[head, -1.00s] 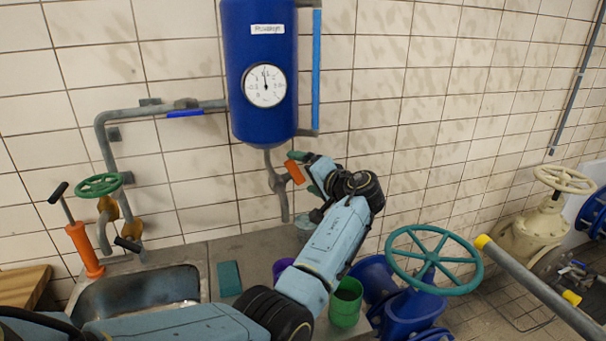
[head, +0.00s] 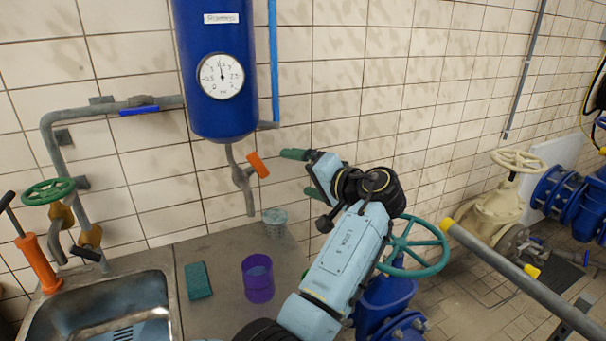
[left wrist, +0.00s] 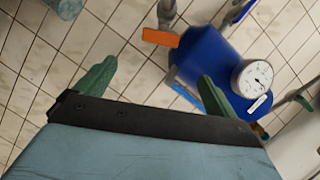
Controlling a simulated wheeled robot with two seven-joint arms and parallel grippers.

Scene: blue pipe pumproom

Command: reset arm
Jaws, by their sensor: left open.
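My left gripper (head: 298,172) is raised in front of the tiled wall, to the right of the blue tank's outlet pipe. Its green fingers are spread apart with nothing between them. In the left wrist view the two green fingers (left wrist: 160,82) also stand wide apart, with the wall and the blue tank (left wrist: 205,65) beyond them. My left arm (head: 345,258) reaches up from the bottom of the head view and hides part of the teal handwheel. My right gripper is in neither view.
A purple cup (head: 258,280), a teal sponge (head: 198,281) and a grey speckled cup (head: 275,222) stand on the counter beside the sink (head: 100,312). An orange-handled valve (head: 258,165) hangs below the tank (head: 214,70). A teal handwheel (head: 437,243) and a grey rail (head: 500,259) are to the right.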

